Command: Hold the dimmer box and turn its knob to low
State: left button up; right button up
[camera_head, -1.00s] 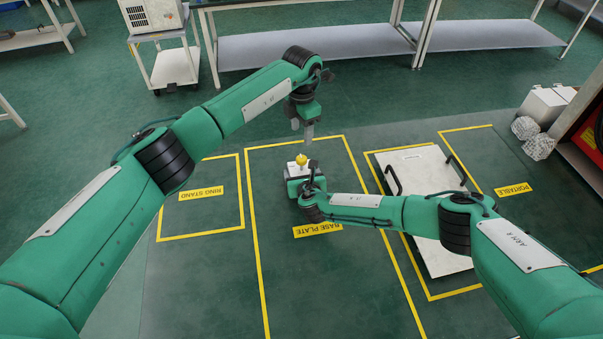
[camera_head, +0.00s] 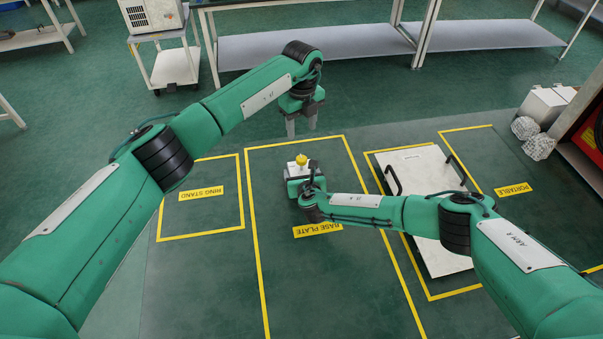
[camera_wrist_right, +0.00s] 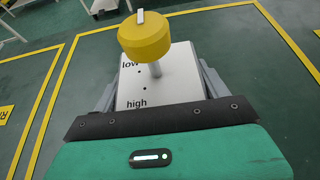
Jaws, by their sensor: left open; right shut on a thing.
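In the right wrist view the box's white face (camera_wrist_right: 182,82) carries the words "low" and "high" and small dark dots. The knob (camera_wrist_right: 150,40) sits on a short shaft, with a white mark at its far edge. It hides part of the "low" side. My right gripper (camera_head: 309,188) is shut on the box, one finger on each side. My left gripper (camera_head: 301,126) is open and empty, fingers down, above and beyond the knob, apart from it.
A "BASE PLATE" label (camera_head: 317,230) lies on the floor just nearer than the box. A white panel with black handles (camera_head: 428,215) lies to the right. The "RING STAND" outline (camera_head: 201,193) at left is empty. A bench (camera_head: 320,45) stands at the back.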

aim_at(302, 158)
pick_arm(q)
notch_tip(302, 158, down, 12)
jog(key=n, duration=0.4)
jog(key=shift+r+n, duration=0.1)
jog(key=shift+n, duration=0.2)
dwell(0.4)
jog(key=shift+c, duration=0.4)
jog(key=c, duration=0.9)
jog(key=n, duration=0.5)
jog(key=shift+r+n, duration=0.1)
jog(key=shift+n, duration=0.2)
jog(key=n, duration=0.7)
jog(key=o, duration=0.6)
jog(key=shift+n, duration=0.3)
jog(key=o, duration=0.4)
